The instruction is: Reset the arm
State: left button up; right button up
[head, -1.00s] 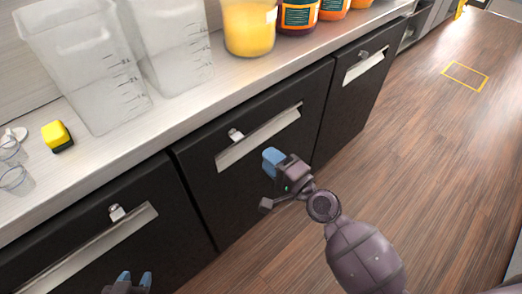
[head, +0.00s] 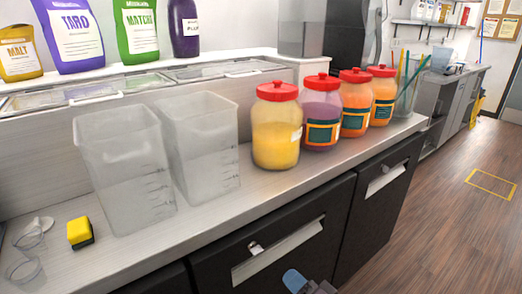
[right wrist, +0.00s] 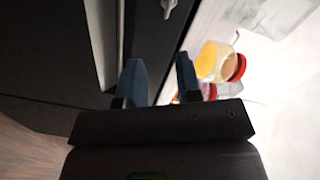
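My right gripper (head: 296,282) shows at the bottom edge of the head view, in front of the black cabinet (head: 345,235) under the counter. In the right wrist view its two blue fingers (right wrist: 158,78) stand apart with nothing between them. The cabinet front and a light handle strip lie beyond the fingers in that view. My left gripper is not in the head view now.
The counter (head: 215,215) holds two clear containers (head: 125,180), several red-lidded jars (head: 276,130), a yellow sponge (head: 79,232) and clear cups (head: 25,268). Bags and a bottle stand on the ledge behind. The wood floor (head: 440,220) at right is open.

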jog(key=s+d+f+n+g+h+p, duration=0.1)
jog(key=s+d+f+n+h, duration=0.2)
jog(key=s+d, duration=0.6)
jog(key=s+d+f+n+g+h, duration=0.2)
jog(key=s+d+f+n+h, duration=0.2)
jog(key=s+d+f+h, duration=0.3)
jog(key=s+d+f, duration=0.2)
jog(key=s+d, duration=0.1)
jog(key=s, duration=0.2)
jog(key=shift+p, duration=0.4)
dwell(0.6)
